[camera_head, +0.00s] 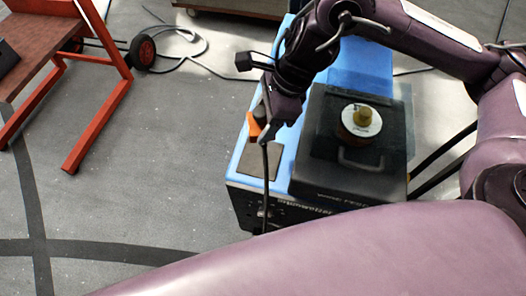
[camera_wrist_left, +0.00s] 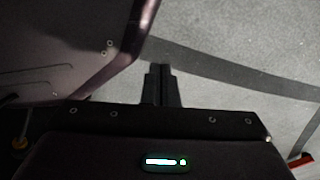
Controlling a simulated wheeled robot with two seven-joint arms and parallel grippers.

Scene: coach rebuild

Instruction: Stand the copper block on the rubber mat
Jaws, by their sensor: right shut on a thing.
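The orange copper block (camera_head: 253,126) shows in the head view beside the fingers of my right gripper (camera_head: 264,130). The gripper is shut on it, and the fingers and wrist hide part of the block. The block is just behind the dark, flat rubber mat (camera_head: 258,164), which lies on the blue top of a cart or cabinet. I cannot tell whether the block touches the surface. My left gripper (camera_wrist_left: 162,86) shows in the left wrist view, its fingers together and empty over the grey floor. It is not visible in the head view.
A black case (camera_head: 340,181) with a handle stands right of the mat, with a round white-topped item and brass knob (camera_head: 362,115) on it. A thin dark line runs down the cabinet front. A red-framed bench (camera_head: 105,110) stands far left. Floor between is clear.

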